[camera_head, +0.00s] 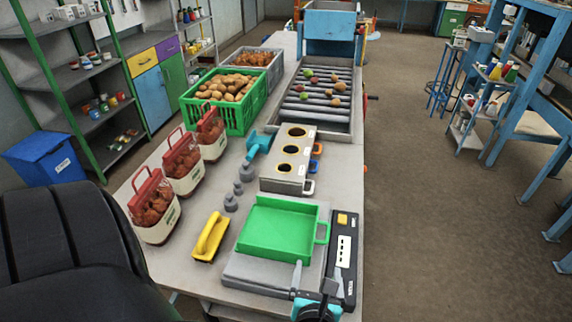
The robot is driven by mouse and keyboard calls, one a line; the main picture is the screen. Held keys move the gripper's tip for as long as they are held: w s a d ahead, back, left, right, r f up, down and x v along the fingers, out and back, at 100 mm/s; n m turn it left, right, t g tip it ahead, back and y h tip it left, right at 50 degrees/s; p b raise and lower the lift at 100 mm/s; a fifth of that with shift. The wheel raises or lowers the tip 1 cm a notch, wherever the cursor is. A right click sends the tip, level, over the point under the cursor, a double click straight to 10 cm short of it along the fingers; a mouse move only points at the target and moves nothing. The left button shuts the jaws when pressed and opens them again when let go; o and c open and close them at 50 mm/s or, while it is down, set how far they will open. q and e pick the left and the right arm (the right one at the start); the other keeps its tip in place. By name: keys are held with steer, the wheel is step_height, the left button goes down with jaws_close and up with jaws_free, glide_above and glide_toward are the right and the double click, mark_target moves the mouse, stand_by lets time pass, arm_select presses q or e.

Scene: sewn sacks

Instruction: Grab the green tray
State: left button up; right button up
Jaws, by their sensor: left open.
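The green tray (277,229) is a shallow, square, empty tray with a loop handle on its right side. It rests on the grey plate of a scale (245,271) near the front of the long table. My left gripper (313,278) is at the bottom of the view, near the front right corner of the scale. Its fingers are apart and point away from me, with nothing visible between them. It is just in front of the tray, and I cannot tell its height above the scale. My right gripper is not in view.
A black panel (344,257) stands right of the scale. A holed grey block (285,176) and a green potato crate (238,117) lie beyond. Floor (440,240) to the right is clear.

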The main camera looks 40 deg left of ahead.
arm_select(q)
steer(key=shift+w+r+m, duration=0.2)
steer(key=shift+w+m, duration=0.05)
steer(key=shift+m, duration=0.35)
steer(key=shift+w, duration=0.25)
steer(key=b+x, duration=0.1)
steer(key=x, duration=1.3)
steer(key=shift+w+a, duration=0.25)
steer(key=shift+a, duration=0.05)
steer(key=shift+r, duration=0.1)
jaws_close()
